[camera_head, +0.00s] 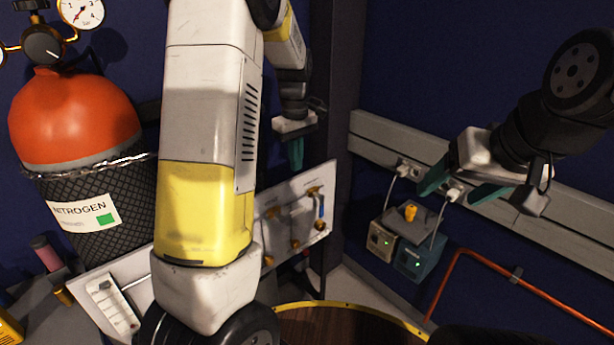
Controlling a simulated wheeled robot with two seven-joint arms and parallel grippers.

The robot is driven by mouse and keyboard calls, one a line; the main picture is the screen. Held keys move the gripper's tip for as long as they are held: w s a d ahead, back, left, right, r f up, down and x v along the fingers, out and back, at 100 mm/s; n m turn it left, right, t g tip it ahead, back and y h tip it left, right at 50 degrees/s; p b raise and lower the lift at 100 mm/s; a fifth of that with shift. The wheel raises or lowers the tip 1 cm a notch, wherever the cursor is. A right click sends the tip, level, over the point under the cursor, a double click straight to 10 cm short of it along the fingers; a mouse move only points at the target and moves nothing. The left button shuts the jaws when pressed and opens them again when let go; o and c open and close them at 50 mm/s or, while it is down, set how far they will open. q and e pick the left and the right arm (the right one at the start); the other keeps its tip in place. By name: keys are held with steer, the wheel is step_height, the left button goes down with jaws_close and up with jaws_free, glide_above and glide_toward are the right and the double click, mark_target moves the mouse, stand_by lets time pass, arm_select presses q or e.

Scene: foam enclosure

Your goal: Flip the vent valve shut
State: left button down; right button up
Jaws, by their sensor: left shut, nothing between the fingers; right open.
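A white panel (285,200) with several brass valves and fittings is mounted low at the back, partly hidden behind my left arm. At its right end a valve with a blue handle (321,207) hangs roughly vertical below a brass fitting (313,190). No label marking the vent valve is readable. My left gripper (296,166) points down with its teal fingers shut and empty, just above the panel's upper edge and left of the blue handle. My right gripper (446,197) is open and empty at the right, away from the panel.
An orange nitrogen cylinder (75,115) with gauges stands at the left. Two small boxes (420,258) with plugged cables sit on the right under a grey wall rail (380,135). A copper pipe (530,283) runs along the right wall. A round wooden top (345,325) is at the bottom.

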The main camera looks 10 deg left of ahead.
mark_target(298, 209)
arm_select(q)
step_height(298, 209, down, 14)
steer(key=shift+r, duration=0.25)
stand_by(0.6)
